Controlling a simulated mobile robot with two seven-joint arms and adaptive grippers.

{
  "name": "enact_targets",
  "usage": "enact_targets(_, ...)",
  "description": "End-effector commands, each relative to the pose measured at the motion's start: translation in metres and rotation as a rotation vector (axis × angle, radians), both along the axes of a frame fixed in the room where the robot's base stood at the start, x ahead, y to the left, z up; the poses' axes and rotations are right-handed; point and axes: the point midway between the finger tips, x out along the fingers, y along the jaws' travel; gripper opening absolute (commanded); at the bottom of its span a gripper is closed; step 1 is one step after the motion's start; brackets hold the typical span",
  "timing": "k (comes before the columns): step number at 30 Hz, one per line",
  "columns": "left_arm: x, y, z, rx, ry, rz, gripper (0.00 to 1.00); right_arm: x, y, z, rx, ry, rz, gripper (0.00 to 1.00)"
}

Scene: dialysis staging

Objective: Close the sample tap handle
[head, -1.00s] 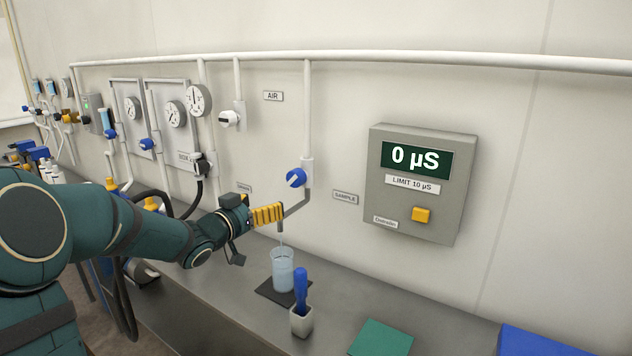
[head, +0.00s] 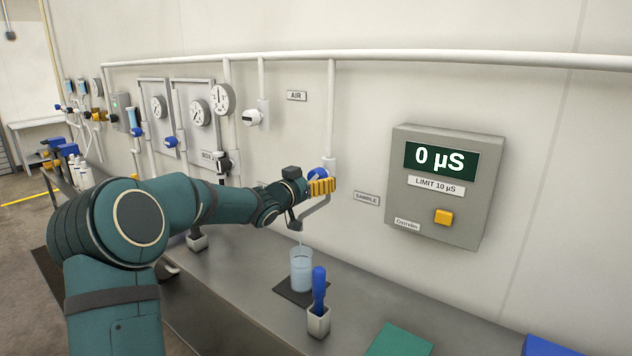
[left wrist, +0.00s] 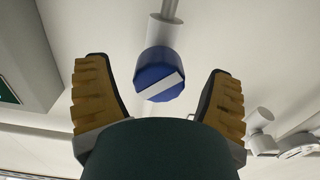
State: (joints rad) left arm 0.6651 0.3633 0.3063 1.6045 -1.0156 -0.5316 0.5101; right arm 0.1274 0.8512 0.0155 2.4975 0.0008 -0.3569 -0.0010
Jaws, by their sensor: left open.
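The sample tap handle (head: 316,174) is a blue knob on a white vertical pipe, left of the SAMPLE label (head: 367,199). In the left wrist view the blue handle (left wrist: 159,76) has a white bar lying slanted across its face. My left gripper (head: 322,187) is at the tap and partly covers the handle in the head view. In the left wrist view its yellow-padded fingers (left wrist: 160,95) are open, one on each side of the handle, with gaps between. A thin stream runs from the spout (head: 314,211) into a clear beaker (head: 301,270). My right gripper is out of view.
The beaker stands on a dark mat (head: 293,294) on the grey bench (head: 250,283). A blue-handled tool (head: 319,290) stands in a white holder (head: 318,321) in front. A grey meter box (head: 480,215) reading 0 µS hangs at right. A white-handled tap (head: 252,118) is left of the AIR label.

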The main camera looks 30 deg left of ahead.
Motion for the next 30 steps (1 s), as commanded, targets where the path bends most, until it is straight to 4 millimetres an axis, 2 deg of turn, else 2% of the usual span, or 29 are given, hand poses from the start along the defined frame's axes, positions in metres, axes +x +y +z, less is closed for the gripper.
enact_targets(3, 0.0064, -0.001, -0.0002, 0.0, 0.0, 0.0, 0.82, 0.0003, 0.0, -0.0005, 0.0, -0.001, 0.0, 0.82)
enact_targets(12, 0.0075, -0.0009, 0.0, 0.0, 0.001, 0.0, 0.82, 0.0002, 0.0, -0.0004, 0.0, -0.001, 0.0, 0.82)
enact_targets(18, 0.0073, -0.0008, 0.0, 0.0, 0.001, 0.0, 0.13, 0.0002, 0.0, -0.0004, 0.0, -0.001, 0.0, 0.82)
enact_targets(30, 0.0072, -0.0007, -0.0006, 0.058, -0.004, 0.0, 0.13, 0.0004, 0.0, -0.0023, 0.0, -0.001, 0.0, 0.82)
